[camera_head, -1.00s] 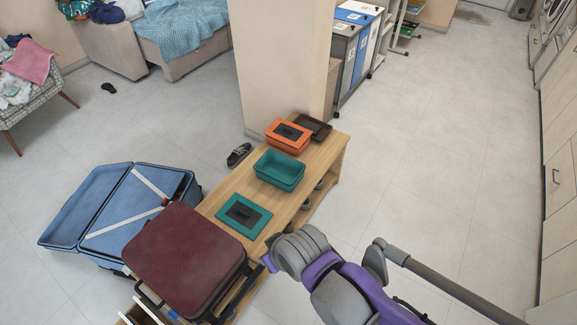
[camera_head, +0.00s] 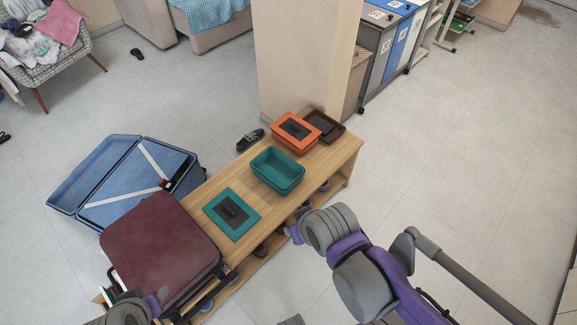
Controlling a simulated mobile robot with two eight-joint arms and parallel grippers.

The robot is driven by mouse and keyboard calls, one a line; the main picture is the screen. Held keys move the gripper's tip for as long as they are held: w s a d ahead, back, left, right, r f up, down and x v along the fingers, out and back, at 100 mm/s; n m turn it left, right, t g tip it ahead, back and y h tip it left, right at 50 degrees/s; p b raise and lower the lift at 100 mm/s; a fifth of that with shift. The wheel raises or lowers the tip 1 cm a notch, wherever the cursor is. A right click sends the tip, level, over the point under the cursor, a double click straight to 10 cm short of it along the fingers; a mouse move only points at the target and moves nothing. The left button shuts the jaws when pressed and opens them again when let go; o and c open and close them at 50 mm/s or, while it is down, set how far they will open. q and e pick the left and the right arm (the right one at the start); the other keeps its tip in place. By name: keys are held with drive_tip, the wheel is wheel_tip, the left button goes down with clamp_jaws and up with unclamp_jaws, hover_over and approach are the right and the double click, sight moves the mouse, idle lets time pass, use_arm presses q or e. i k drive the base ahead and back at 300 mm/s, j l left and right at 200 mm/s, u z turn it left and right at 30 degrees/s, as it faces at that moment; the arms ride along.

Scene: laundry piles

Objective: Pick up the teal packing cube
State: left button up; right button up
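The teal packing cube (camera_head: 278,170) stands on the wooden bench as an open-topped teal box, and looks empty. A flat teal panel with a dark middle (camera_head: 231,213) lies on the bench just in front and left of it. My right arm comes in from the lower right; the small purple end of its gripper (camera_head: 293,234) shows beside the bench's right edge, apart from the cube. My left gripper (camera_head: 156,301) shows only as a purple and grey part at the bottom left, by the maroon suitcase. The fingers of both grippers are hidden or too small to read.
The wooden bench (camera_head: 318,173) also holds an orange box (camera_head: 295,148) with a dark panel, a dark brown tray (camera_head: 334,131) and a maroon suitcase (camera_head: 160,240). An open blue suitcase (camera_head: 130,190) lies on the floor left. A pillar (camera_head: 300,60) stands behind. Floor at right is clear.

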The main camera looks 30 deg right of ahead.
sight(279, 171)
drive_tip(key=l, duration=0.6)
drive_tip(key=i+l, duration=0.15)
drive_tip(key=l, duration=1.1)
drive_tip(key=i, duration=0.05)
